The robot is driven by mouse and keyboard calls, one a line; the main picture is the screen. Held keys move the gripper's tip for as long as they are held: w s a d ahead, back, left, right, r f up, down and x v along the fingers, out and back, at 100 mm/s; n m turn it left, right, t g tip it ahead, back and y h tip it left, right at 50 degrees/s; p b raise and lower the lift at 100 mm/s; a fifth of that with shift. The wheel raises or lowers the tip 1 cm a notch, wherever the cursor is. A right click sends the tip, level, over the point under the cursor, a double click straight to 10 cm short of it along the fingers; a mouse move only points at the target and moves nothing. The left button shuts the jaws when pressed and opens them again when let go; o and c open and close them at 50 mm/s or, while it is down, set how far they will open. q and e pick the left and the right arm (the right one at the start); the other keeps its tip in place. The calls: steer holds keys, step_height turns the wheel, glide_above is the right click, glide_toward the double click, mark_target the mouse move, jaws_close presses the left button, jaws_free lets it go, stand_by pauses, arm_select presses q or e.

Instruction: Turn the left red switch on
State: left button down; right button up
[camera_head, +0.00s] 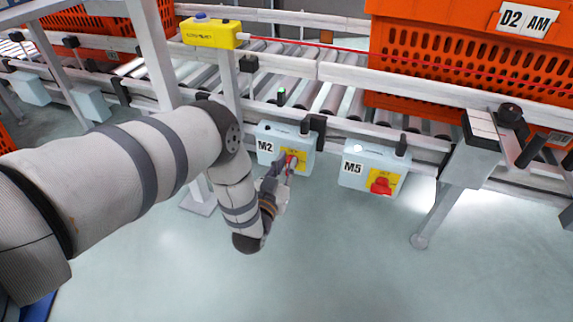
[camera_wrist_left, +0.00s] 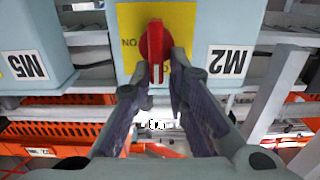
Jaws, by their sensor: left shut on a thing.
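The left red switch (camera_head: 291,161) is on the pale blue M2 box (camera_head: 297,140), which hangs under the conveyor rail. In the left wrist view, which is upside down, the red switch (camera_wrist_left: 155,42) stands upright in line with the picture on a yellow plate (camera_wrist_left: 185,22). My left gripper (camera_head: 285,172) is at the front of the M2 box. In the left wrist view its two fingers (camera_wrist_left: 160,72) are closed around the end of the red knob. My right gripper is not in view.
The M5 box (camera_head: 352,172) with its own red switch (camera_head: 380,186) hangs just right of M2. The roller conveyor (camera_head: 300,95) runs behind, with an orange tote (camera_head: 420,62) on it. A grey leg (camera_head: 440,212) stands at the right. The floor (camera_head: 330,260) in front is clear.

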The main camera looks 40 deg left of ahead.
mark_target(302, 161)
arm_select(q)
steer(key=shift+w+d, duration=0.1)
steer(key=shift+d, duration=0.1)
steer(key=m, duration=0.2)
steer(key=d+m+p, duration=0.1)
steer(key=shift+w+r+m, duration=0.1)
steer(key=shift+w+m, duration=0.1)
steer(key=shift+m, duration=0.2)
steer(key=m, duration=0.5)
steer(key=shift+w+d+f+m, duration=0.15)
steer(key=shift+d+f+m, duration=0.15)
steer(key=m, duration=0.5)
steer(key=shift+w+d+f, duration=0.15)
steer(key=shift+d+f, duration=0.05)
steer(key=shift+f, duration=0.2)
steer(key=shift+f+m+b, duration=0.25)
steer(key=shift+m+b, duration=0.3)
steer(key=shift+m, duration=1.25)
steer(key=c, duration=1.7)
jaws_free()
